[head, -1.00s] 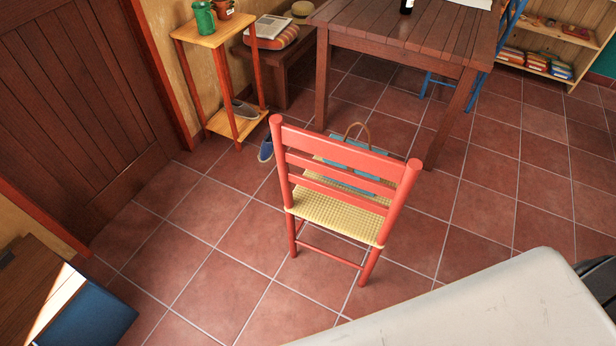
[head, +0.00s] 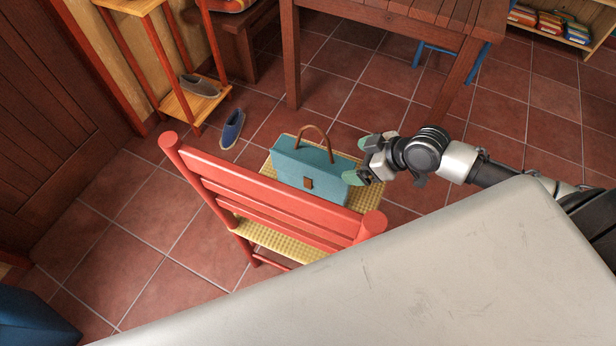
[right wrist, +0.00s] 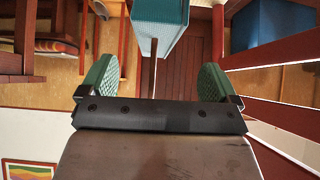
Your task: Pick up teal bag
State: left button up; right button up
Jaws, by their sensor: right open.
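The teal bag (head: 311,169) stands on the woven seat of the red chair (head: 262,192), with its brown arched handle (head: 315,142) upright and a brown clasp on its front. The chair's back rails hide its lower front edge. My right gripper (head: 356,161) is just right of the bag in the head view, at about the height of its upper right end. In the right wrist view the green-padded fingers (right wrist: 155,85) are apart, with nothing between them but a thin brown strip seen beyond. The teal bag (right wrist: 160,12) shows at the top there, ahead of the fingers. My left gripper is not in view.
A dark wooden table (head: 400,20) stands behind the chair. A yellow and red shelf stand (head: 190,105) holds a grey shoe, and a blue shoe (head: 232,128) lies on the floor. The chair's red back rail (head: 265,188) stands between the bag and me.

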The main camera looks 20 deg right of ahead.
aim_at(334, 161)
jog(key=x, duration=0.4)
jog(key=shift+w+f, duration=0.1)
jog(key=shift+w, duration=0.1)
jog(key=x, duration=0.2)
jog(key=b+x, duration=0.1)
jog(key=x, duration=0.2)
jog(key=shift+w+d, duration=0.15)
jog(key=shift+w, duration=0.15)
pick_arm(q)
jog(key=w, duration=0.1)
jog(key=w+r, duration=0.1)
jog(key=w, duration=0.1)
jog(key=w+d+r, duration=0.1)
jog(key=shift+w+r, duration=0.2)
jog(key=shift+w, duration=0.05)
pick_arm(e)
grip_shut()
jog(key=shift+r, duration=0.25)
